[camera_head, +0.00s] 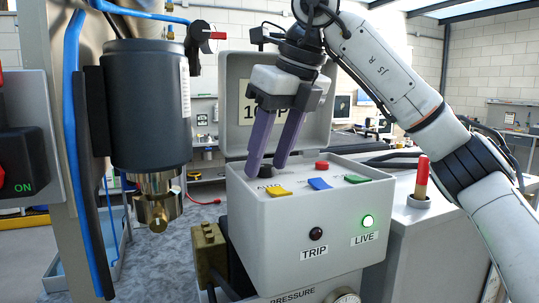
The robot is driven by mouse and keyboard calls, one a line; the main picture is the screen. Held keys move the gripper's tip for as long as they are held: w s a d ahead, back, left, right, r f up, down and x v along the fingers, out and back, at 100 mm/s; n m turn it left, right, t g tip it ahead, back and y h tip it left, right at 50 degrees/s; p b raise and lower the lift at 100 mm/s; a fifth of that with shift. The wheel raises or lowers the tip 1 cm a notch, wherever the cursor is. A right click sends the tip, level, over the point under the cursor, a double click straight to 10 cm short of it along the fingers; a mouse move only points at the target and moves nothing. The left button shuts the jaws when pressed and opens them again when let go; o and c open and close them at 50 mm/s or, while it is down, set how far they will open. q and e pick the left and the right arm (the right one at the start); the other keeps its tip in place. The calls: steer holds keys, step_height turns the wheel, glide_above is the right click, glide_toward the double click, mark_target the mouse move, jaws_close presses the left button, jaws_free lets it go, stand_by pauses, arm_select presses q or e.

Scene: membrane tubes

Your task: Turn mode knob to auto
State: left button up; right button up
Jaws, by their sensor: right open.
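A light grey control box (306,230) stands in the middle with its lid (318,124) raised behind it. A small dark knob (265,173) sits on the box's top panel at the left, partly hidden by my gripper. Its pointing direction and the small lettering beside it cannot be read. My right gripper (267,167) points down from above with two purple fingers, open, the tips at either side of the knob. I cannot tell whether they touch it. My left gripper is not in view.
The panel also holds yellow (278,191), blue (319,183) and green (357,179) switches and a red button (322,165). A green LIVE lamp (368,222) is lit; the TRIP lamp (316,234) is dark. A dark cylinder (147,105) hangs at left.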

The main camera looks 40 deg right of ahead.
steer(key=c, duration=1)
